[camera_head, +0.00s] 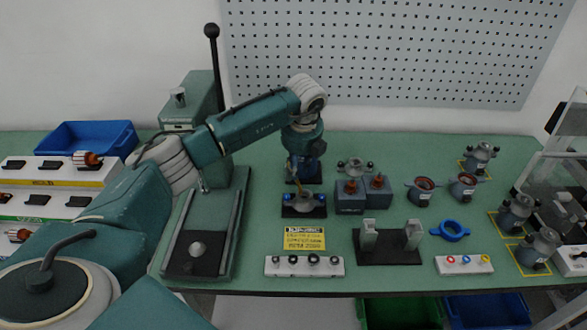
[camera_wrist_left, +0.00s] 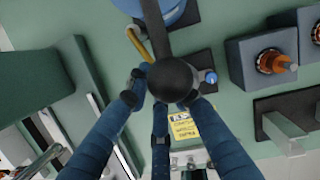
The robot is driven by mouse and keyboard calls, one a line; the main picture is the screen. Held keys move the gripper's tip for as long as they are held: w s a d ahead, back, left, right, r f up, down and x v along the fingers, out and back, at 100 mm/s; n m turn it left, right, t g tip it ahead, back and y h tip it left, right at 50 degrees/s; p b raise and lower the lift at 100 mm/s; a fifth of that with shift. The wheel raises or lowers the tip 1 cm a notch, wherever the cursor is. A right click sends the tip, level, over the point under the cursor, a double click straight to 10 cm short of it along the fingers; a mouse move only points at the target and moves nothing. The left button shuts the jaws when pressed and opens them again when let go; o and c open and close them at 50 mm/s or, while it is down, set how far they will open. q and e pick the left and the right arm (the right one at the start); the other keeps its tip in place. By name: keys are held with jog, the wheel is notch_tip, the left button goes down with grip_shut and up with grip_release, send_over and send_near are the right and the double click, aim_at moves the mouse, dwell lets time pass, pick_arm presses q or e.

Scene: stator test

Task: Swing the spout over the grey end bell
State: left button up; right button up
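My left gripper (camera_head: 303,160) reaches down at the middle of the bench, over a blue pot on a black base (camera_head: 308,177). A thin yellow spout (camera_wrist_left: 138,42) runs beside the blue pot (camera_wrist_left: 185,12). A black lever with a ball knob (camera_wrist_left: 171,80) sits between my left fingers (camera_wrist_left: 160,95); whether they press on it is unclear. The grey end bell (camera_head: 305,199) sits on a black fixture with blue knobs, in front of the pot. In the left wrist view the knob and fingers hide most of that fixture (camera_wrist_left: 203,61). My right gripper is not in view.
Two grey-blue blocks (camera_head: 350,200) stand right of the fixture. A yellow sign (camera_head: 305,239) and a white strip with black knobs (camera_head: 305,266) lie in front. A tall press with a black lever (camera_head: 213,75) stands left. Several motor parts and a blue ring (camera_head: 453,231) are right.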

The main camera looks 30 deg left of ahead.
pick_arm(q)
jog(key=shift+w+d, duration=0.25)
jog(key=shift+w, duration=0.2)
jog(key=shift+o, duration=0.9)
jog(key=p+v, duration=0.3)
jog(key=v, duration=0.3)
jog(key=shift+s+f, duration=0.1)
jog(key=shift+s, duration=0.05)
dwell(0.5)
